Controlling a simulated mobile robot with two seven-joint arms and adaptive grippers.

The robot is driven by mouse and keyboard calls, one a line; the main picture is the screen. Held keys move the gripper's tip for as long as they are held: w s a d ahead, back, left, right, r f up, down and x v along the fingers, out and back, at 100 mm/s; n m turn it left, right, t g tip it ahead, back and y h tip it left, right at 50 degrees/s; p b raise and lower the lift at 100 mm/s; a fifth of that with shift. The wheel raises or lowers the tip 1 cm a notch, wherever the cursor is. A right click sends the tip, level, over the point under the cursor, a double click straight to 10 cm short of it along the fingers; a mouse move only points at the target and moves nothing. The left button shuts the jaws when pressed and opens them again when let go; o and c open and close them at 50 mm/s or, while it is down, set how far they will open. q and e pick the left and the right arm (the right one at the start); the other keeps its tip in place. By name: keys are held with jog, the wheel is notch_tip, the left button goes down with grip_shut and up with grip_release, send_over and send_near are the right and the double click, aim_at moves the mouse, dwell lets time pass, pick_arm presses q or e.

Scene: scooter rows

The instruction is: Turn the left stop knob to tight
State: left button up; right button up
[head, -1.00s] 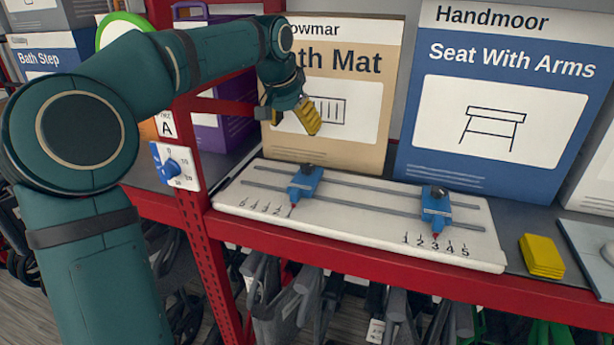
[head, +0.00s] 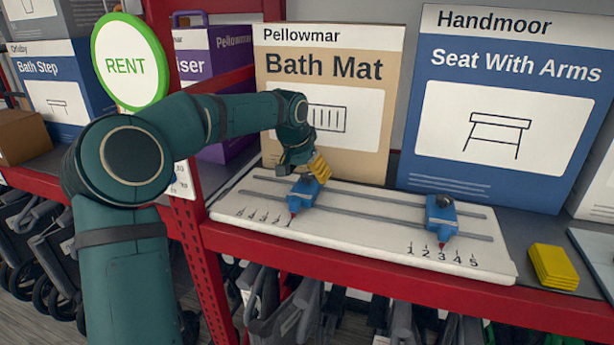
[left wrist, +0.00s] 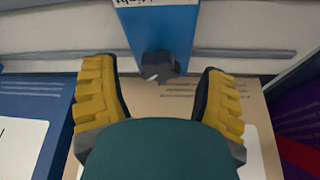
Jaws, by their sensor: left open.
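The left stop (head: 303,193) is a blue slider on the rails of a white board (head: 340,240), its red tip near the scale's right end. Its dark knob (left wrist: 160,66) shows in the left wrist view; in the head view my gripper hides it. A partly cut-off label, seemingly ending in "ight", is on the blue body (left wrist: 155,25). My left gripper (head: 304,170) is open just above and behind the left stop. Its yellow fingers stand apart on either side of the knob in the left wrist view, with gaps showing. My right gripper is not in view.
A second blue stop (head: 440,215) sits at the right, its tip near 3. The Bath Mat box (head: 350,160) and Seat With Arms box (head: 490,170) stand close behind the board. Yellow pads (head: 553,267) lie to the right. A red upright (head: 190,235) stands left.

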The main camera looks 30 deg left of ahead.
pick_arm(q)
jog(key=shift+f, duration=0.2)
jog(key=c, duration=1.2)
